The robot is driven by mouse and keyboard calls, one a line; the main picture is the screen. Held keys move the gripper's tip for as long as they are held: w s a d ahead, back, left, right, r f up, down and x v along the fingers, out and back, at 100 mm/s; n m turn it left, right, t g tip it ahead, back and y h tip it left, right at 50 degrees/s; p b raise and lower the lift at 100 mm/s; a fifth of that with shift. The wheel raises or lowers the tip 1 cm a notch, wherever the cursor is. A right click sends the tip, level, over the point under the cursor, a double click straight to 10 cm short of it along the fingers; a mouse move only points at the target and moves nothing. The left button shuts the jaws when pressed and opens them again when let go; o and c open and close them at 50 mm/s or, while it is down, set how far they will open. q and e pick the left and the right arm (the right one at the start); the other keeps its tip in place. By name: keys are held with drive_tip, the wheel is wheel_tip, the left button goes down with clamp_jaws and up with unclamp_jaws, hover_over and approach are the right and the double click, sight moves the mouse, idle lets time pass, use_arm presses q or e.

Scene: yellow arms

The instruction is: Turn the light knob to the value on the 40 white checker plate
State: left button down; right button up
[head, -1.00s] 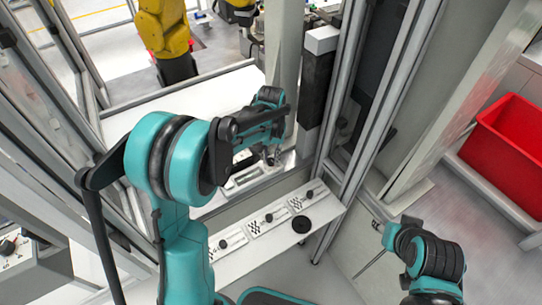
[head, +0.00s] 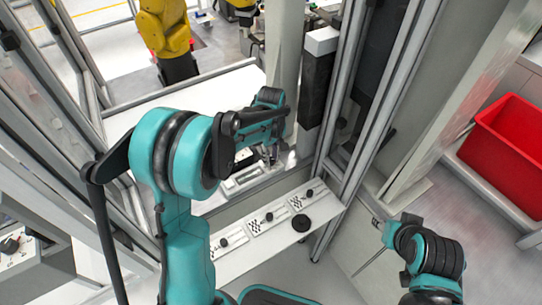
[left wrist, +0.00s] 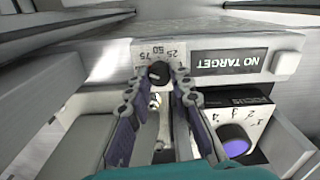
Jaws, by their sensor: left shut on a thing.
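In the left wrist view a black knob (left wrist: 158,73) sits on a white dial plate (left wrist: 141,53) marked 25, 50 and 75, seen upside down. My left gripper (left wrist: 157,80) is shut on this knob, with a fingertip on either side; it also shows in the head view (head: 271,156). The knob's pointer is too small to read. In the head view, white checker plates (head: 268,221) with small black knobs stand in a row on a pale ledge; their values are too small to read. My right gripper (head: 376,225) is at the lower right, away from the plates.
A black display reading NO TARGET (left wrist: 230,62) is beside the dial plate. A black round disc (head: 301,223) is on the ledge. Metal posts (head: 375,110) stand close by; a red bin (head: 510,150) is at right.

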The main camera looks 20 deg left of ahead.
use_arm(q)
drive_tip(key=shift+n, duration=1.5)
drive_tip(key=c, duration=1.3)
unclamp_jaws()
drive_tip(key=shift+c, duration=0.2)
wheel_tip(320, 180, up, 12)
